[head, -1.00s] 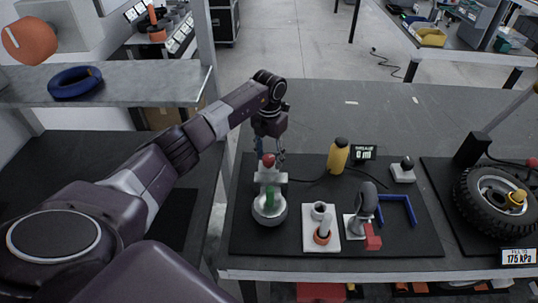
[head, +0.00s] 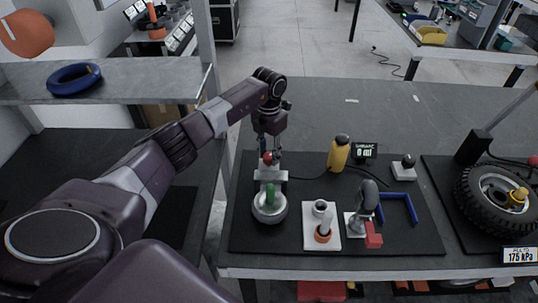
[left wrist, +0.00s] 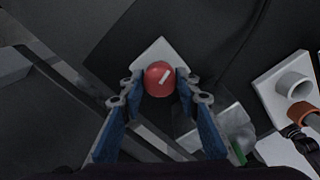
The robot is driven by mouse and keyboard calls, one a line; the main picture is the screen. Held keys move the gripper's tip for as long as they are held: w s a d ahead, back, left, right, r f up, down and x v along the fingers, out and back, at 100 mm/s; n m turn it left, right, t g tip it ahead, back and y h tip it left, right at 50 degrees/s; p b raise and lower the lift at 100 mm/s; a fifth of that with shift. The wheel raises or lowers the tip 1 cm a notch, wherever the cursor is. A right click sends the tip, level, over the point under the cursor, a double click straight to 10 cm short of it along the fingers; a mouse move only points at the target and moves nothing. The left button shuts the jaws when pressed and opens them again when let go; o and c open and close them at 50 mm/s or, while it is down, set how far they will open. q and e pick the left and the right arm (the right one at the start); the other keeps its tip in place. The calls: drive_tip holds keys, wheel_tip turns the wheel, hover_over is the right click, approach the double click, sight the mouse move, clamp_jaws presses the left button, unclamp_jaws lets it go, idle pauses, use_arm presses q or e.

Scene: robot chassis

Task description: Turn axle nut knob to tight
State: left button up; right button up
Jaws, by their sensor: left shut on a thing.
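A round red knob (head: 267,158) tops a grey fixture (head: 270,177) at the left of the black mat. In the left wrist view the red knob (left wrist: 159,79) has a short white mark, tilted up to the right, and a pale square plate (left wrist: 158,53) behind it. My left gripper (head: 267,156) reaches down from above. Its blue fingers are shut on the red knob, one on each side, and it also shows in the left wrist view (left wrist: 160,80). No label on the knob can be read. My right gripper is not in view.
Below the knob are a green handle (head: 270,193) and a round metal base (head: 269,210). To the right stand a white block (head: 309,240), a grey-handled tool (head: 368,198), a yellow bottle (head: 338,156) and a wheel (head: 470,205). The table behind the mat is clear.

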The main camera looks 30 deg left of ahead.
sight(269, 155)
use_arm(q)
drive_tip(key=shift+f+m+b, duration=0.15)
drive_tip(key=shift+m+b, duration=0.35)
drive_tip(key=shift+m, duration=0.2)
drive_tip(key=m+b, duration=0.1)
drive_tip(key=m, duration=0.1)
drive_tip(key=shift+m+b, duration=0.3)
drive_tip(key=shift+b, duration=0.05)
drive_tip(key=m+b, duration=0.2)
drive_tip(key=m, duration=0.2)
drive_tip(key=shift+m, duration=0.7)
drive_tip(key=shift+r, duration=0.2)
drive_tip(key=o, duration=1.1)
drive_tip(key=shift+o, duration=0.2)
wheel_tip(269, 155, up, 12)
